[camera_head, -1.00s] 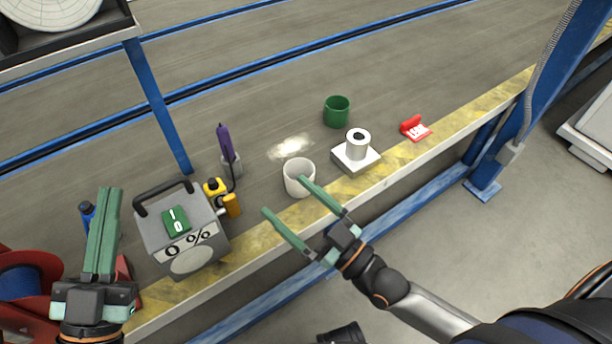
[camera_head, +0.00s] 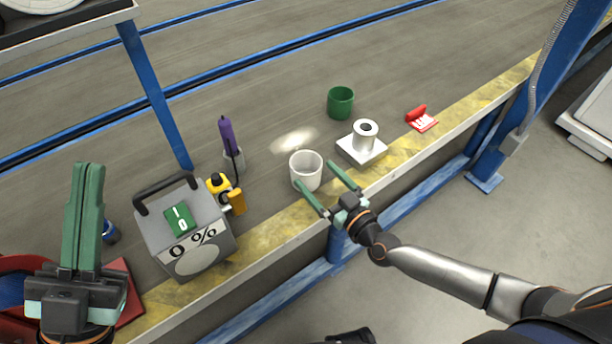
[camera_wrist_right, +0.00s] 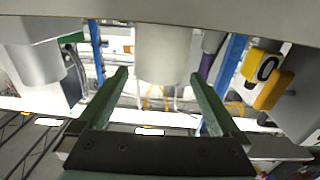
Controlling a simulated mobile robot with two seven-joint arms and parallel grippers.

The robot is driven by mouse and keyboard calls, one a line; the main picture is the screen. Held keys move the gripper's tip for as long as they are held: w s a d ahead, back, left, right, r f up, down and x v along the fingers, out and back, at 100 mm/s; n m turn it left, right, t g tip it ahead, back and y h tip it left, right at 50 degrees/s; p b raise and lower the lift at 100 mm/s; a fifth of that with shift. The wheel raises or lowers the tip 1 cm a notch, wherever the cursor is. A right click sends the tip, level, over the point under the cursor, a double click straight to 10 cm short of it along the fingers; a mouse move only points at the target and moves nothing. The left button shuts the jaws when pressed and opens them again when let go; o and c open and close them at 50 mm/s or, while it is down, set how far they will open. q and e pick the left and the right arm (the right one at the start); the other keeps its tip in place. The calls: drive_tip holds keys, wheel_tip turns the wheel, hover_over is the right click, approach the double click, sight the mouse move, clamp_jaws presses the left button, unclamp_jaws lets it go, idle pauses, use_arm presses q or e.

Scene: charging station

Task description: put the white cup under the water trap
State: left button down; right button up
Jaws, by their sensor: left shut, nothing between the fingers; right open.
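The white cup (camera_head: 306,171) stands upright on the workbench, near its yellow-striped front edge. My right gripper (camera_head: 318,174) is open, its green fingers reaching in from the front, one at either side of the cup's near face. In the right wrist view the cup (camera_wrist_right: 165,52) shows ahead, between and beyond the open fingers (camera_wrist_right: 160,80); no grip on it shows. My left gripper (camera_head: 88,168) is shut and empty, pointing up at the left. I cannot tell which thing is the water trap.
Left are a purple tool (camera_head: 227,135), a yellow item (camera_head: 218,185) and a grey box (camera_head: 186,228). A blue post (camera_head: 155,95) rises behind.

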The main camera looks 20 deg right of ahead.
sight(298, 155)
drive_tip(key=b+x, duration=0.1)
drive_tip(key=x, duration=0.3)
drive_tip(key=shift+w+a, duration=0.15)
drive_tip(key=shift+w, duration=0.2)
drive_tip(key=shift+w+a+b, duration=0.1)
drive_tip(key=shift+w+b, duration=0.2)
drive_tip(key=shift+w, duration=0.05)
drive_tip(key=shift+r, duration=0.1)
drive_tip(key=c, duration=1.2)
